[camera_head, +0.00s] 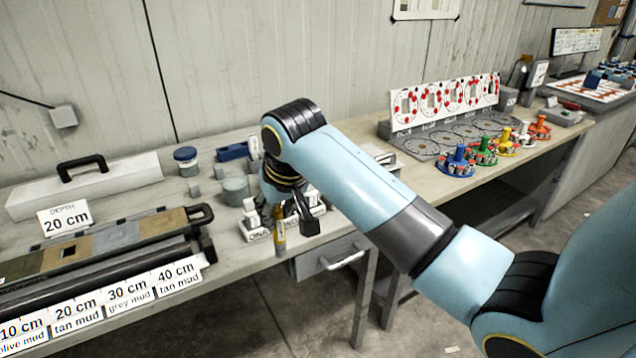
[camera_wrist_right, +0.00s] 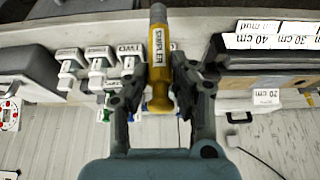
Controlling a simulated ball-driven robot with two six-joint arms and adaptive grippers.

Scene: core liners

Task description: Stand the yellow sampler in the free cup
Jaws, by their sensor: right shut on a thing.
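My right gripper (camera_head: 285,212) is shut on the yellow sampler (camera_head: 280,236) in front of the bench's front edge, near the drawer. In the right wrist view the gripper (camera_wrist_right: 158,76) has a finger on each side of the yellow sampler (camera_wrist_right: 158,62), which bears the word SAMPLER and has a grey end at the top of the picture. White labelled holders (camera_wrist_right: 98,58) stand beside the sampler in that view. In the head view a white holder (camera_head: 256,234) shows beside the gripper, with others partly hidden by my arm. I cannot tell which cup is free. My left gripper is out of view.
A core tray (camera_head: 100,243) with depth labels lies at the left, by a 20 cm card (camera_head: 66,219). A blue-lidded jar (camera_head: 186,161) and a grey round tub (camera_head: 235,190) stand behind. Coloured stands (camera_head: 484,152) and a dotted panel (camera_head: 445,102) are at the right.

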